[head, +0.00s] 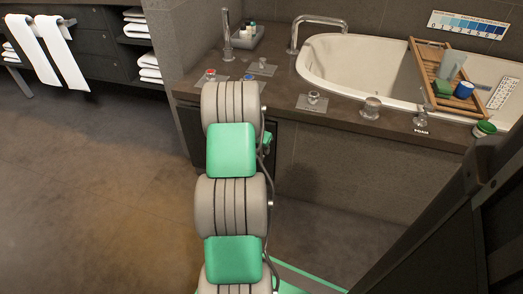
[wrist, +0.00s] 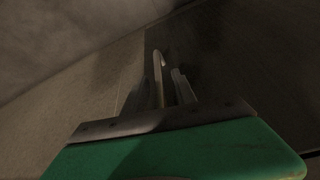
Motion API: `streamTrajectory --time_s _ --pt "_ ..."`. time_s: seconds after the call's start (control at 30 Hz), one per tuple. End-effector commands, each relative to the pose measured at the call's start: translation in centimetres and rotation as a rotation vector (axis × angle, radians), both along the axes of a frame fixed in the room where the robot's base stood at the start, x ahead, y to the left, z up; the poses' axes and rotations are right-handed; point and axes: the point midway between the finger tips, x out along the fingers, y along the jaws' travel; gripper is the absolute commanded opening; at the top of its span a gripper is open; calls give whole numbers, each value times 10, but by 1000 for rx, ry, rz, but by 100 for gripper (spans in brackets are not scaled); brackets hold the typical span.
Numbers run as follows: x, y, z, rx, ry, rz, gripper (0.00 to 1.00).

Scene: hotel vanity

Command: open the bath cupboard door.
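The bath cupboard is set in the front of the bath surround. Its dark door (head: 272,150) shows only as a narrow strip beside my arm in the head view, and it looks shut. In the wrist view a dark panel (wrist: 225,55), which looks like this door, lies ahead and to the right. My gripper (wrist: 168,80) points at it, near the panel's left edge. A pale narrow bar stands between or against the fingers; I cannot tell whether it is a handle or a finger.
The bath deck (head: 350,115) above carries taps and a tray of bottles (head: 245,37). The bathtub (head: 350,60) has a wooden caddy (head: 437,75) across it. Towel shelving (head: 100,45) stands at back left. The floor (head: 90,190) at left is clear.

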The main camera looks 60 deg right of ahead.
Motion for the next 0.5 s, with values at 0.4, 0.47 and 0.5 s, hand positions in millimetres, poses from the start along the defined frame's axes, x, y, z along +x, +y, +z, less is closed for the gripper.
streamTrajectory --time_s 0.4,0.47,0.5 --pt "0 0 1 0 -1 1 15" --pt "1 0 1 0 -1 1 10" --pt "1 0 1 0 -1 1 7"
